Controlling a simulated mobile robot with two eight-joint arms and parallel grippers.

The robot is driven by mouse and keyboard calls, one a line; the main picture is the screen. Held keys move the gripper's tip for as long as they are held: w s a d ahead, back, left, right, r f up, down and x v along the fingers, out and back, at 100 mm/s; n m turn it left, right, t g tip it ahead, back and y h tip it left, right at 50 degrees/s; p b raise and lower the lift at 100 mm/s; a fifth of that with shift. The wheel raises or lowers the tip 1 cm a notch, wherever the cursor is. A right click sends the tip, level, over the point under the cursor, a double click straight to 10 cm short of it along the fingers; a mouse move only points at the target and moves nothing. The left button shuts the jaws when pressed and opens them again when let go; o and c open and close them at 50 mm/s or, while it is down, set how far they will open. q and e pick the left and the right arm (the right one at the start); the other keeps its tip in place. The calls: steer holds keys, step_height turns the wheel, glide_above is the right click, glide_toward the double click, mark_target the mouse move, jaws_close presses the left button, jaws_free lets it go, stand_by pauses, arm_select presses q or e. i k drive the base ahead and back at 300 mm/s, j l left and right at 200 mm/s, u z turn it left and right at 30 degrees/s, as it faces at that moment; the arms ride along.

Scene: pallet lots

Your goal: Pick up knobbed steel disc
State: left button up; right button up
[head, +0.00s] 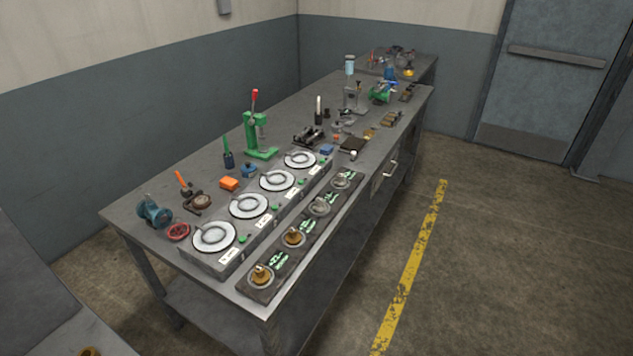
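A long dark tray (300,240) lies along the front edge of the workbench and holds knobbed discs in a row, with green-lettered labels between them. The two nearer discs, a brass one (261,277) and another brass one (293,237), have upright knobs. Farther along are a grey steel-looking knobbed disc (320,207) and a second grey one (341,181). They are too small to tell apart in detail. Neither of my grippers is in view.
The workbench (130,212) carries a row of white round plates (214,237) behind the tray. Open floor (480,270) with a yellow line lies to the right.

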mark_target(319, 207)
steer(key=i+l+u, duration=0.1)
steer(key=u, duration=0.4)
steer(key=i+l+u, duration=0.2)
steer(key=u, duration=0.25)
steer(key=i+l+u, duration=0.2)
steer(key=u, duration=0.3)
